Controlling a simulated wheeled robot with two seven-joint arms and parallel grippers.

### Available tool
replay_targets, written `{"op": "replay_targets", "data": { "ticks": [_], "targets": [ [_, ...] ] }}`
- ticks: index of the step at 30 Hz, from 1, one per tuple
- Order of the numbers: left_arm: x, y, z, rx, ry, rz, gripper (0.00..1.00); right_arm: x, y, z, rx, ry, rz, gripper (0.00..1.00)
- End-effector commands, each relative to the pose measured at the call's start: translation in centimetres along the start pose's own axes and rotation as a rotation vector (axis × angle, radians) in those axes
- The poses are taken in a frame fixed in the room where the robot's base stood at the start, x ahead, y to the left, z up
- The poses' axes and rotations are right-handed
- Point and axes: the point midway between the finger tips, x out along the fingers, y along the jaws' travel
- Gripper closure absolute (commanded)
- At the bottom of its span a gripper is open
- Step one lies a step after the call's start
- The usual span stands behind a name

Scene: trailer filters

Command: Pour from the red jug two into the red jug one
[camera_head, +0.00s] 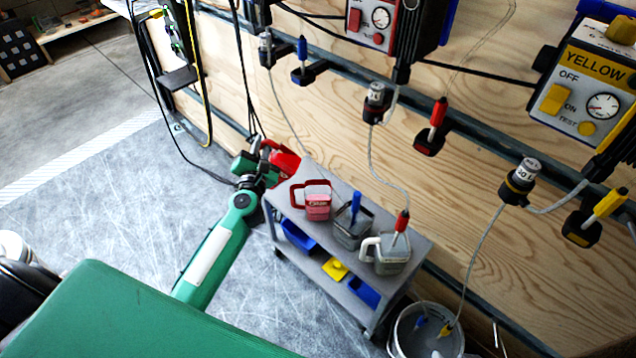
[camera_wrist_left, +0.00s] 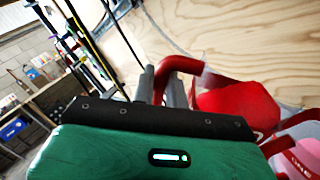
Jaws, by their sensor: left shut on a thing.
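My left gripper (camera_head: 264,158) is at the far left corner of the grey cart, shut on the handle of a red jug, which I take as red jug two (camera_head: 285,164). In the left wrist view, the jug's body (camera_wrist_left: 236,104) is right of the fingers, with its curved red handle between them. Its label and contents cannot be made out. Red jug one (camera_head: 318,207), pinkish with a red handle, stands on the cart top, nearer and to the right of the held jug. Its edge shows at lower right in the left wrist view (camera_wrist_left: 298,158). My right gripper is out of view.
The cart top (camera_head: 345,180) also holds a grey container with a blue tool (camera_head: 353,229) and a white-handled jug (camera_head: 388,254). A bucket (camera_head: 428,332) stands beyond the cart's near end. The plywood wall (camera_head: 330,120), with hoses and control boxes, runs along the cart. Floor left is open.

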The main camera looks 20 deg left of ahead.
Motion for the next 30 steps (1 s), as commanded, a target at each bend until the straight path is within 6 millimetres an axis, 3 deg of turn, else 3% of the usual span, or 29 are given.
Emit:
{"op": "replay_targets", "data": {
  "ticks": [30],
  "targets": [
    [-0.04, -0.35, 0.67, 0.076, -0.018, 0.001, 1.0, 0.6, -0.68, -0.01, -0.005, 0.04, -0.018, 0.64]
  ]
}}
